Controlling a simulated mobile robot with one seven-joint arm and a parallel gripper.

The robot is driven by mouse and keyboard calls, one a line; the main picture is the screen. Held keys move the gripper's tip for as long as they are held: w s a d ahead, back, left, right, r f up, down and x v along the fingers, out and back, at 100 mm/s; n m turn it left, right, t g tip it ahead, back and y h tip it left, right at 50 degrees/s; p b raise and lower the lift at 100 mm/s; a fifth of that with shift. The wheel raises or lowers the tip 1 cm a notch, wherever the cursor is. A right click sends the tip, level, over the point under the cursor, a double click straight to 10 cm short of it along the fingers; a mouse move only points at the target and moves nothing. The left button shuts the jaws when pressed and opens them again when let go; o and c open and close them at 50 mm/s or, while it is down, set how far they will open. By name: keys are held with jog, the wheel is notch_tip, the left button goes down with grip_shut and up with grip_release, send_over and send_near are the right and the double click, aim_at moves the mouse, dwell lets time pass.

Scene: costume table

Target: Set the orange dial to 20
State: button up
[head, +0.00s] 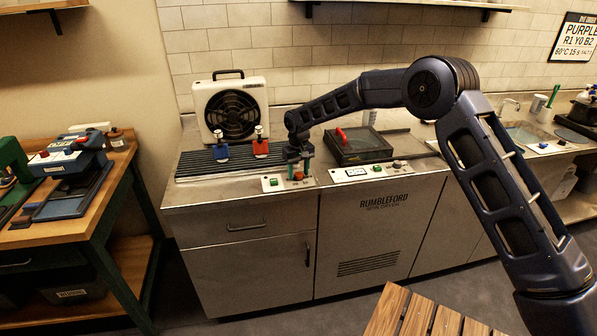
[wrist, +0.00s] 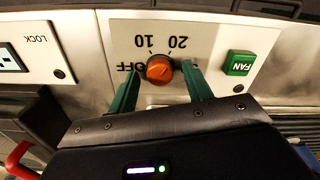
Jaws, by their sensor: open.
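The orange dial (wrist: 159,69) is on a white control panel (wrist: 205,35), and the wrist view shows it upside down. The marks OFF, 10 and 20 curve around it. Which mark its pointer faces is too small to tell. My gripper (wrist: 158,78) is open, with its green fingers on either side of the dial, apart from each other; I cannot tell if either touches it. In the head view the dial (head: 298,176) is at the counter's front edge, just below my gripper (head: 297,164).
A green FAN button (wrist: 240,63) sits beside the dial. A LOCK panel (head: 362,172) is right of it, before a dark lidded box (head: 357,147) with a red handle. A fan (head: 232,112) and two clamped bottles (head: 221,149) (head: 261,146) stand behind on the counter.

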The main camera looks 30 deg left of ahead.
aim_at(298, 173)
notch_tip(298, 173, up, 11)
dwell(0.5)
jog(key=shift+f, duration=0.1)
dwell(0.3)
